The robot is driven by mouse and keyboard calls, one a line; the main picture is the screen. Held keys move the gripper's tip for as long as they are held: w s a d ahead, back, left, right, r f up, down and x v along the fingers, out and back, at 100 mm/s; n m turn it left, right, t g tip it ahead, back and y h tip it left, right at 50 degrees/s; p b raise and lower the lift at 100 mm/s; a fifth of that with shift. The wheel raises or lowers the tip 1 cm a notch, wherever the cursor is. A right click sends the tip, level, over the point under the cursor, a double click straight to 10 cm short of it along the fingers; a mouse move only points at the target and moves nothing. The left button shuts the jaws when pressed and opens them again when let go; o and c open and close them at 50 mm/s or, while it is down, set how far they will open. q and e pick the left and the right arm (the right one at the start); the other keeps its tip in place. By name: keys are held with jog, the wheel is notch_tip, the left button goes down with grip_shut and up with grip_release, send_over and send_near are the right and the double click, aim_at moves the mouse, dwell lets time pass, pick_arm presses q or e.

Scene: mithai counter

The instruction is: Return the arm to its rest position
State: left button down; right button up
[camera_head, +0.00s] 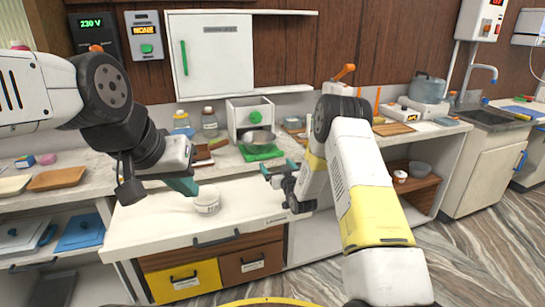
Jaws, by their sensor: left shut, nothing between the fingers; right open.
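My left arm comes in from the left, and its gripper (190,188) with teal fingertips is shut and empty, low over the white counter. My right arm, white and yellow, rises from the lower right and bends back down. Its gripper (272,173) points left over the counter's right part, open and empty. The forearm hides part of the counter's right end.
The white counter (140,230) has drawers below. Behind stand a white box with a green knob (236,111), jars (209,122) and a green tray (262,153). A wall cabinet (213,55) hangs above. Wooden trays (58,179) lie left; a sink (485,117) is far right.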

jog(key=s+d+r+g+h, duration=0.1)
jog(key=s+d+r+g, duration=0.15)
jog(key=r, duration=0.85)
jog(key=s+d+r+m+g+h, duration=0.2)
jog(key=s+d+r, duration=0.3)
jog(key=s+r, duration=0.45)
jog(key=s+d+r+g, duration=0.1)
jog(key=s+g, duration=0.2)
jog(key=s, duration=1.5)
jog(key=s+d+r+g, duration=0.1)
jog(key=s+r+g, duration=0.1)
jog(key=s, duration=1.6)
jog(key=shift+m+g, duration=0.4)
jog(key=shift+g, duration=0.35)
